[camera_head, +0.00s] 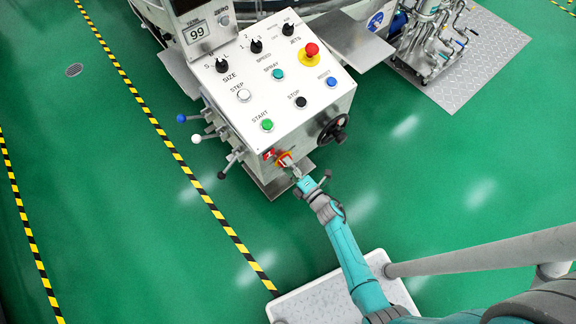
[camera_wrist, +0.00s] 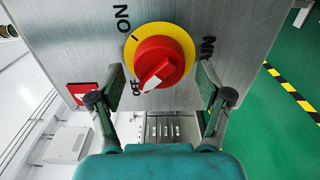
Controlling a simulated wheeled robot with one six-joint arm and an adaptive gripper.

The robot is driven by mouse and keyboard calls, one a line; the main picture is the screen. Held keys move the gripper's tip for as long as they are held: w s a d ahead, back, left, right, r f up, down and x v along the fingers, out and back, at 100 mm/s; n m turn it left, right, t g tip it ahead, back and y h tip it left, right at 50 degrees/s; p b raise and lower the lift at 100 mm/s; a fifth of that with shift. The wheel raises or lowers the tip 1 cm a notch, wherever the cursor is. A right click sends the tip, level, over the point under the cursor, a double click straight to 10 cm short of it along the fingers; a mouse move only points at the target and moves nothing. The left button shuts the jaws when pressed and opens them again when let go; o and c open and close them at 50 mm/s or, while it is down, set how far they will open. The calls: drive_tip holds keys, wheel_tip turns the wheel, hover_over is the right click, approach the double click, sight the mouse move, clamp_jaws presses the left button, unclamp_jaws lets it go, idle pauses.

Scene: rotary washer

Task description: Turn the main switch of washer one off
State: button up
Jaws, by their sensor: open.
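The main switch is a red knob (camera_wrist: 160,60) on a yellow round plate (camera_wrist: 187,45), set in a steel panel of the washer. ON is printed at its upper left and OFF at its lower left in the wrist view. The white tip of the knob's ridge points down-left, towards OFF. My gripper (camera_wrist: 160,78) is open, with one finger on each side of the knob and a visible gap on both sides. In the head view my gripper (camera_head: 295,172) is at the front of the console (camera_head: 275,90), close to the switch (camera_head: 285,159), which it partly covers.
A black handwheel (camera_head: 333,129) sits right of the switch. Levers with blue, white and black knobs (camera_head: 196,139) stick out at the left. A red emergency button (camera_head: 311,49) is on top. A red label (camera_wrist: 82,94) is beside the left finger. Green floor is open around.

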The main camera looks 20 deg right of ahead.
drive_tip(key=v, duration=1.2)
idle(0.4)
drive_tip(key=s+a+r+m+g+h, duration=0.1)
drive_tip(key=s+r+m+h, duration=0.1)
drive_tip(key=s+r+m, duration=0.8)
drive_tip(key=s+a+r+m+g+h, duration=0.1)
drive_tip(key=s+r+m+h, duration=0.1)
drive_tip(key=s+r+m, duration=0.9)
drive_tip(key=s+r, duration=0.4)
drive_tip(key=r, duration=0.4)
drive_tip(key=shift+a+r+g+h, duration=0.3)
drive_tip(key=shift+a, duration=0.1)
